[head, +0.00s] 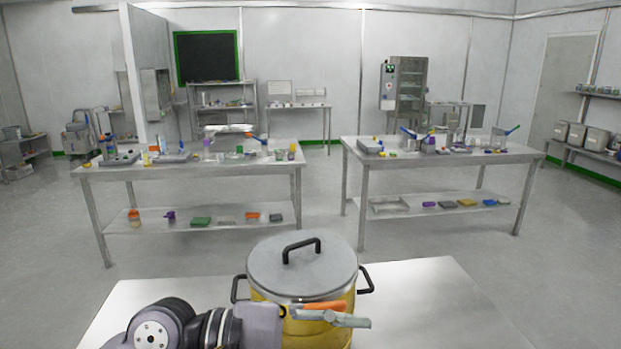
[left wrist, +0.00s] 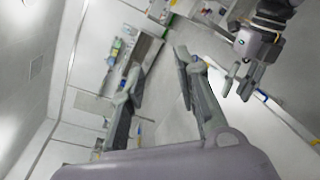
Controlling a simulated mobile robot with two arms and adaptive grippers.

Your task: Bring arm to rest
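My left gripper (head: 345,314) reaches in from the lower left in the head view, in front of the pot. In the left wrist view its two grey fingers (left wrist: 165,85) stand wide apart with nothing between them. An orange strip (head: 320,306) shows right behind the fingers in the head view; I cannot tell what it belongs to. My right gripper (left wrist: 239,82) shows at the upper right of the left wrist view, its fingers apart and empty. It is out of the head view.
A large yellow pot (head: 263,300) with a grey lid (head: 275,262) and black handles stands on the near white table (head: 430,290), close to my left gripper. Two steel benches (head: 110,172) and (head: 400,160) with labware stand beyond. Open floor lies between.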

